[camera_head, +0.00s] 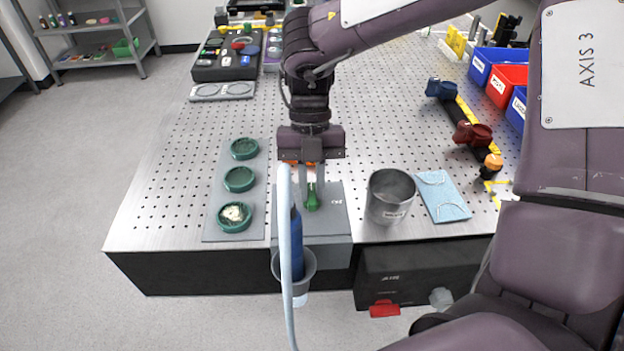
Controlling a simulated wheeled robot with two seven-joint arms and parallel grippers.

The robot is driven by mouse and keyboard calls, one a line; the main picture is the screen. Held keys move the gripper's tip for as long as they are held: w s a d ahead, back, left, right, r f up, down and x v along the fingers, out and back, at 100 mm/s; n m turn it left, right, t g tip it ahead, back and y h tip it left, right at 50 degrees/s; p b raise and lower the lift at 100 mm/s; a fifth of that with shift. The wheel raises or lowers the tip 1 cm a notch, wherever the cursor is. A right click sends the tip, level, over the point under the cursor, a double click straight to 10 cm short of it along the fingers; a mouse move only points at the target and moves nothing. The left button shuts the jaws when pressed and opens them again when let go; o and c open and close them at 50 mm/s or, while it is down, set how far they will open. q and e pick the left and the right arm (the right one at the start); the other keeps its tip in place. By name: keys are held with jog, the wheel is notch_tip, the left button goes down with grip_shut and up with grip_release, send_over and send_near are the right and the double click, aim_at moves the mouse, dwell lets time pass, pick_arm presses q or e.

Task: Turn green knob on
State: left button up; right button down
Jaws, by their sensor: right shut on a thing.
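The green knob (312,201) stands on a grey plate (336,226) near the front edge of the perforated table. My right gripper (312,190) points down over the plate from the arm that comes in from the upper right. Its fingers are shut on the green knob, one on each side, and partly hide it. I cannot tell which way the knob is turned. My left gripper is not in view.
A pale blue hose (286,250) and a blue handle (297,245) in a grey holder (308,268) stand just in front. A metal cup (388,208) and blue cloth (450,212) lie to the right. Green round dishes (240,179) line the left.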

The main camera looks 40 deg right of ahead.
dwell(0.3)
jog(key=c, duration=1.4)
grip_release()
jog(key=shift+r, duration=0.1)
jog(key=p+v, duration=0.1)
jog(key=v, duration=0.6)
jog(key=shift+r+p, duration=0.3)
jog(key=shift+p, duration=0.1)
jog(key=shift+w, duration=0.1)
